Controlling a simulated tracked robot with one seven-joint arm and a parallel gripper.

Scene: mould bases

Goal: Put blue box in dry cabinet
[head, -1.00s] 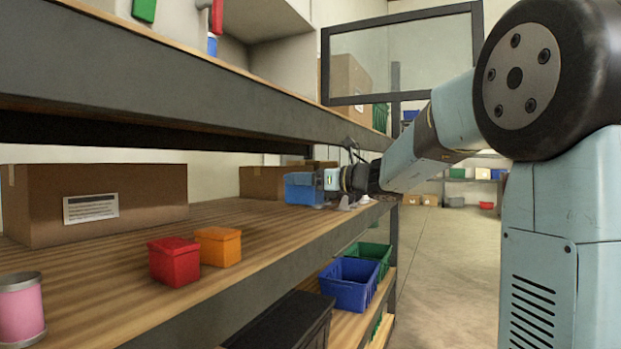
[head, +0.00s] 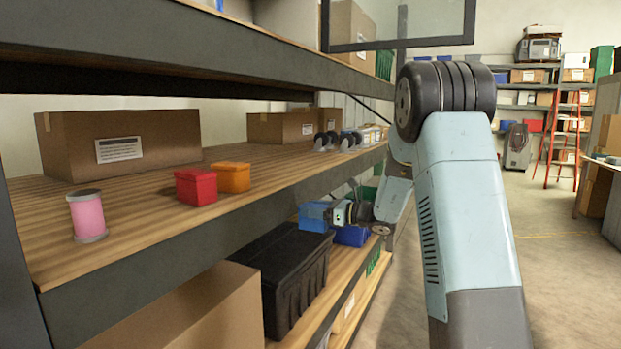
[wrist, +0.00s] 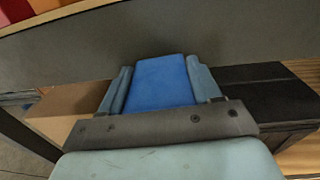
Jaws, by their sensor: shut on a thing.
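The blue box (head: 314,214) is held by my gripper (head: 336,213) in front of the shelf unit, below the edge of the middle shelf and above the lower shelf. In the wrist view the blue box (wrist: 163,83) sits between the two fingers of my gripper (wrist: 162,88), which are shut on its sides. A red box (head: 196,186) and an orange box (head: 233,177) stand side by side on the middle shelf. I cannot make out a dry cabinet for certain in these views.
A black crate (head: 280,270) and a blue bin (head: 350,236) are on the lower shelf. Open floor (head: 560,270) lies to the right.

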